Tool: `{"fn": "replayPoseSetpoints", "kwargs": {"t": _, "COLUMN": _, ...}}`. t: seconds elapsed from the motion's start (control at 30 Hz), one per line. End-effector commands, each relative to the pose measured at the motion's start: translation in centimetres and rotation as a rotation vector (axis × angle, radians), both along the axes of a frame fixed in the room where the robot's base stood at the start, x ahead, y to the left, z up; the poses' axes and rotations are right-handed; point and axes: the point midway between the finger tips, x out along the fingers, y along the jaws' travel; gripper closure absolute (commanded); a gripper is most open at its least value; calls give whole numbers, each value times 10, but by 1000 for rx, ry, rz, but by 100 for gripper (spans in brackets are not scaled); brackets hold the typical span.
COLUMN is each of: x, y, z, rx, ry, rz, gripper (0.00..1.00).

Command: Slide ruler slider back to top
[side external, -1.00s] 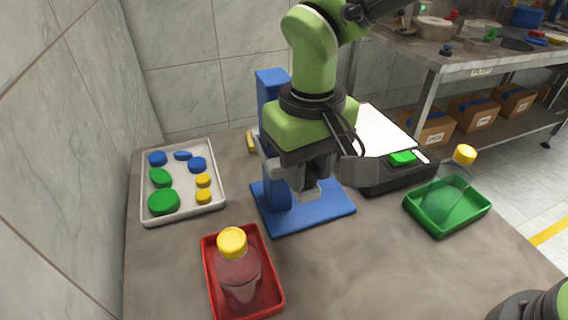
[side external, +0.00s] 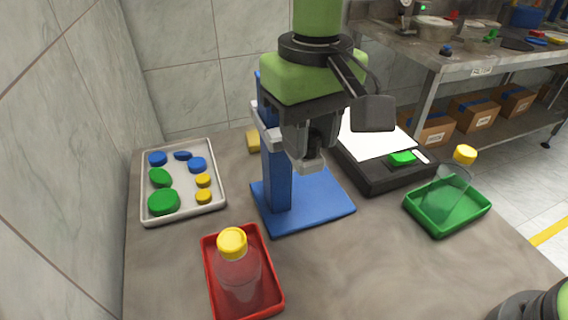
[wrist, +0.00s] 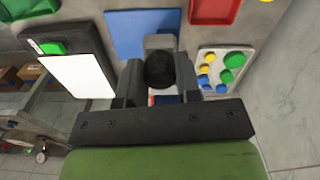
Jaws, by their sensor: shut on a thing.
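The blue ruler stand (side external: 277,185) stands upright on its blue base (side external: 325,200) in the middle of the table. Its grey slider (side external: 268,128) sits high on the column, with a grey jaw (side external: 312,164) reaching out to the right. My gripper (side external: 316,142) is beside the column, shut on the slider's dark part. The wrist view shows my gripper (wrist: 159,82) with a finger on each side of the dark rounded part (wrist: 160,68). The grey jaw (wrist: 160,42) shows just beyond it. My gripper and wrist hide part of the column and its top in the side view.
A white tray (side external: 150,219) of coloured caps is at left. A red tray (side external: 274,296) in front holds a yellow-capped bottle (side external: 238,270). A green tray (side external: 440,229) at right holds another bottle (side external: 452,185). A black device (side external: 385,183) with a white panel stands behind.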

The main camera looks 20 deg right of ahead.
Motion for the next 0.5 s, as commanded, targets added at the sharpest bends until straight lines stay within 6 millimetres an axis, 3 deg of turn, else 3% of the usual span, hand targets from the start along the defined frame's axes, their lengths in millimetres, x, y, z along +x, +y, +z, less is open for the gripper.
{"fn": "replayPoseSetpoints", "kwargs": {"t": 0.5, "x": 1, "y": 1, "z": 28, "rx": 5, "ry": -5, "rz": 2, "gripper": 89}}
